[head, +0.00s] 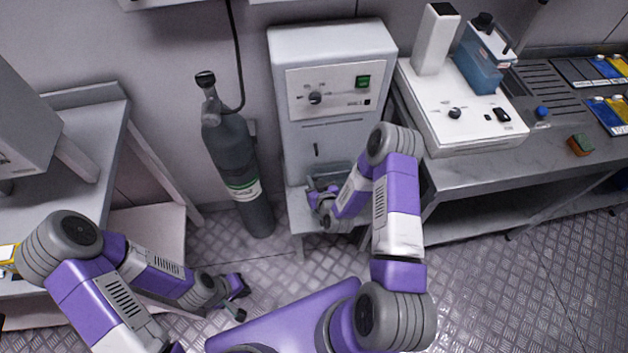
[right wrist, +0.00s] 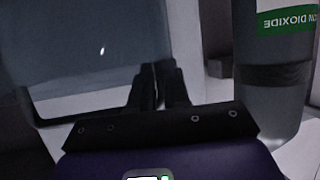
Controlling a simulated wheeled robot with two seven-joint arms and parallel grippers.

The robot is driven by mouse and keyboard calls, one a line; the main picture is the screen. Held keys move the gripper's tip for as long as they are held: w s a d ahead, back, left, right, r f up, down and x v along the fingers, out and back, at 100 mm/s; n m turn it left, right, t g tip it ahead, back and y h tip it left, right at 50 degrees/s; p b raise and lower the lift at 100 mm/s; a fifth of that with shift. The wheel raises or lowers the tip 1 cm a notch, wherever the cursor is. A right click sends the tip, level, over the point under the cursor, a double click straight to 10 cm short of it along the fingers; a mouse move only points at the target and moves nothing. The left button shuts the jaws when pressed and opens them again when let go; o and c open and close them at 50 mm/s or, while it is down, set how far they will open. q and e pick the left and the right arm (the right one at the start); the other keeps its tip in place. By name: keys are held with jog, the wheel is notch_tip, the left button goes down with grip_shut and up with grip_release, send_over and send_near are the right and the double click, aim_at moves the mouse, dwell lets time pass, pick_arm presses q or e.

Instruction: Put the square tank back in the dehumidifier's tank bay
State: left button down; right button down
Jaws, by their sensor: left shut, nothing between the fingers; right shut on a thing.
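The white dehumidifier (head: 333,75) stands against the wall in the middle of the head view. The square tank (head: 328,172), grey and translucent, shows low at its front, at the tank bay, partly behind my right arm. My right gripper (head: 316,198) is at the tank's front, shut on it. In the right wrist view the tank (right wrist: 85,50) fills the upper left, and the fingers (right wrist: 158,88) meet at its edge. How deep the tank sits in the bay cannot be told. My left gripper (head: 240,297) is shut and empty, low over the floor.
A dark gas cylinder (head: 232,160) stands close left of the dehumidifier; it also shows in the right wrist view (right wrist: 272,80). A bench (head: 560,150) with lab devices is on the right. A grey table (head: 75,130) is on the left. Floor between is clear.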

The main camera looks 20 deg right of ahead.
jog(key=shift+f, duration=0.35)
jog(key=c, duration=1)
grip_release()
jog(key=p+v, duration=0.2)
jog(key=v, duration=0.5)
jog(key=shift+s, duration=0.35)
